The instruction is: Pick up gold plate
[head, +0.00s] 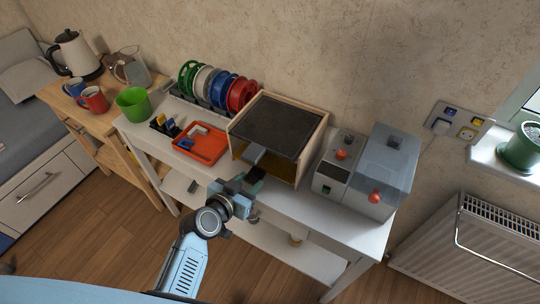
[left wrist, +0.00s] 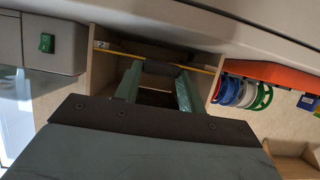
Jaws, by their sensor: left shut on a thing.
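The gold plate (head: 284,168) lies flat inside the open-fronted wooden box (head: 319,135), under its dark top. Its front part shows in the head view. In the left wrist view it is seen edge-on as a thin yellow strip (left wrist: 122,53) across the box opening. My left gripper (head: 256,172) is at the box's front, shut on the plate at its near edge. In the left wrist view the green fingers (left wrist: 160,80) meet a dark grey piece at the middle of the strip. The exact contact is partly hidden. My right gripper is not in view.
A grey machine with a clear cover (head: 385,165) stands close right of the box. An orange tray (head: 201,144) and coloured spools (head: 217,90) are to its left. A green cup (head: 133,103) stands further left. The white table's front strip is clear.

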